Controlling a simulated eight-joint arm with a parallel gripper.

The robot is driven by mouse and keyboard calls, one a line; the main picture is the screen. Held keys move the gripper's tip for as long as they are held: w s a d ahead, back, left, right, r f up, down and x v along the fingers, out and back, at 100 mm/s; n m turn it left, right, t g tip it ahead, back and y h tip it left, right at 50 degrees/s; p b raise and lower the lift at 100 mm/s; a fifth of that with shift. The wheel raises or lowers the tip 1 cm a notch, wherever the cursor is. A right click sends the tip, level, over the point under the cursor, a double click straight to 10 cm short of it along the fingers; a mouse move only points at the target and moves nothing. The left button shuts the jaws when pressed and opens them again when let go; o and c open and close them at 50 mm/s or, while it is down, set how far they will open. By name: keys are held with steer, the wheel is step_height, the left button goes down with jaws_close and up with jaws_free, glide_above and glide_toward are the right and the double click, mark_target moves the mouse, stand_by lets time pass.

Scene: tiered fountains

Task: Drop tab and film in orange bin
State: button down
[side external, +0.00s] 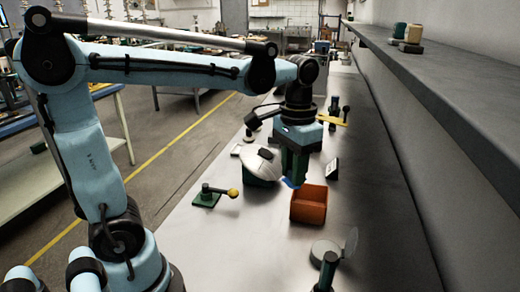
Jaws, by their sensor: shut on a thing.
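The orange bin (308,206) is an open box on the grey bench, near the middle of the view. My gripper (292,178) points down just behind and left of the bin, with its dark green fingers close to the bin's rim. It is shut on a small blue piece (291,183), which shows at the fingertips. The piece appears to be outside the bin's opening, at its upper left. I cannot tell whether this blue piece is the tab, the film or both together. The fingers hide most of it.
A white rounded lid on a dark green base (260,168) stands close left of my gripper. A small dark upright block (332,169) stands right. A round grey piece (325,252) lies in front. A shelf (430,80) runs along the right wall.

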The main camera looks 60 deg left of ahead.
steer(key=w+a+f, duration=0.2)
steer(key=w+f, duration=0.1)
steer(key=w, duration=0.3)
steer(key=w+a+f, duration=0.2)
steer(key=w+a, duration=0.1)
steer(key=w, duration=0.2)
steer(key=shift+d+f, duration=0.15)
steer(key=shift+f, duration=1.5)
steer(key=shift+d+f, duration=0.1)
steer(key=shift+f, duration=1.5)
steer(key=c, duration=0.8)
jaws_free()
steer(key=shift+r, duration=0.1)
step_height(320, 180, up, 12)
steer(key=shift+f, duration=0.1)
